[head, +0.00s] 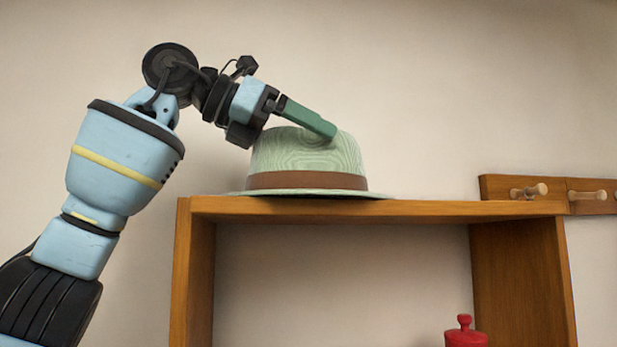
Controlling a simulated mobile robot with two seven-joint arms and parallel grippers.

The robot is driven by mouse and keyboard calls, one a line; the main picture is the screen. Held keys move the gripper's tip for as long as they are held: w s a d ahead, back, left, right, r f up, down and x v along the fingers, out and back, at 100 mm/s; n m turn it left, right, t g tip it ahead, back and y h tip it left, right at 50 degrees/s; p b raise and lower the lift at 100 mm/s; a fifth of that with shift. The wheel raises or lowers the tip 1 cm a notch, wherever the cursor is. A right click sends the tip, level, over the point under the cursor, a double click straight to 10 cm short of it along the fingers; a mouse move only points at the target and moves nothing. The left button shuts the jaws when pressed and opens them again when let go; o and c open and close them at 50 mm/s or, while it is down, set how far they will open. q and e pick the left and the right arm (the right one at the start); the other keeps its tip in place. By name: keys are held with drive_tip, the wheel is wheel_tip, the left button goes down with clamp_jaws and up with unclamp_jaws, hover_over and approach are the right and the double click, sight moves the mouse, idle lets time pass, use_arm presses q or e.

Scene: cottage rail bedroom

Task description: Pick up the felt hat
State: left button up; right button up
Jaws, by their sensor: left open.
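The felt hat (308,157) is pale green with a brown band and sits upright, brim down, on top of a wooden shelf unit (425,208). My left gripper (325,131) reaches in from the left, with its green fingers at the top of the crown. The fingers are open and overlap the crown's upper edge in the picture. I cannot tell whether they touch the felt. The far finger is mostly hidden. My right gripper is not in view.
A wooden rail (505,188) with pegs is fixed to the wall at the right, close behind the shelf top. A red lidded object (466,336) stands below, inside the shelf unit. The shelf top right of the hat is clear.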

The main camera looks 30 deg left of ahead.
use_arm(q)
drive_tip(key=shift+s, duration=0.2)
drive_tip(key=shift+c, duration=0.6)
drive_tip(key=c, duration=1.1)
drive_tip(key=shift+r, duration=0.15)
drive_tip(key=shift+r, duration=1.6)
drive_tip(key=s+d, duration=0.1)
drive_tip(key=d, duration=0.4)
drive_tip(key=s+d+r, duration=0.1)
drive_tip(key=s+d, duration=0.1)
drive_tip(key=d, duration=0.3)
drive_tip(key=s+d, duration=0.2)
drive_tip(key=d, duration=0.3)
drive_tip(key=shift+r, duration=0.35)
drive_tip(key=shift+c, duration=0.2)
